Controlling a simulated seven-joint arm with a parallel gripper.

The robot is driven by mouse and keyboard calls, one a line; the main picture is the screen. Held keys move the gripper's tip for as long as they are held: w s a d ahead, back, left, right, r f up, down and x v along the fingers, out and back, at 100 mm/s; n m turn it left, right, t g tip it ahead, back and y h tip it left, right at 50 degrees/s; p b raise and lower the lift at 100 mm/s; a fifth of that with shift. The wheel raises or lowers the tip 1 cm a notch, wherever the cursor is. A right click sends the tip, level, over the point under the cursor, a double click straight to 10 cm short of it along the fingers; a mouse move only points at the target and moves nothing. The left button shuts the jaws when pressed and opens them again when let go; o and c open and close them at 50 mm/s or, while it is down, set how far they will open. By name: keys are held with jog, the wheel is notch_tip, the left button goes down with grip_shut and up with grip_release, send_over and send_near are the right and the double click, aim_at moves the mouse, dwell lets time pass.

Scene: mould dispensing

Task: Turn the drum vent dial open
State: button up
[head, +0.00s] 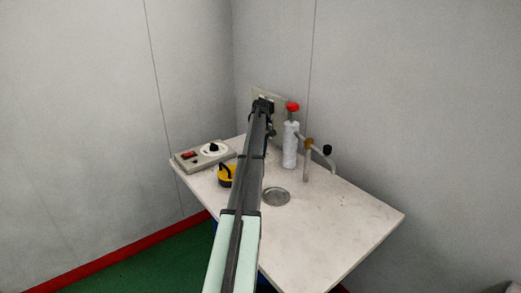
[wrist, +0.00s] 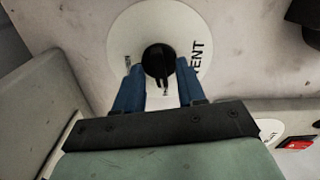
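The drum vent dial is a black knob (wrist: 158,62) on a round white disc (wrist: 122,38) lettered "VENT" in the wrist view. My gripper (wrist: 159,74) has blue fingers, one on each side of the knob, spread apart with a small gap to it. It is open and holds nothing. The knob's ridge runs roughly up and down in this view. In the head view, a pale wall plate (head: 257,92) shows behind the end of my arm; the dial on it is mostly hidden.
On the white table (head: 325,235) stand a control box (head: 187,164) with a red switch and a dial, a yellow-and-black item (head: 226,178), a white bottle with a red top (head: 290,148), and a post with a bent arm (head: 306,170). A round drain (head: 276,197) is set in the top.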

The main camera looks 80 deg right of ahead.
jog(key=shift+c, duration=0.4)
grip_shut()
jog(key=shift+m, duration=0.4)
jog(key=m, duration=0.8)
jog(key=shift+s+d+m, duration=0.1)
jog(key=shift+m, duration=0.2)
jog(key=m, duration=0.4)
jog(key=shift+s+m, duration=0.1)
jog(key=shift+m, duration=2.1)
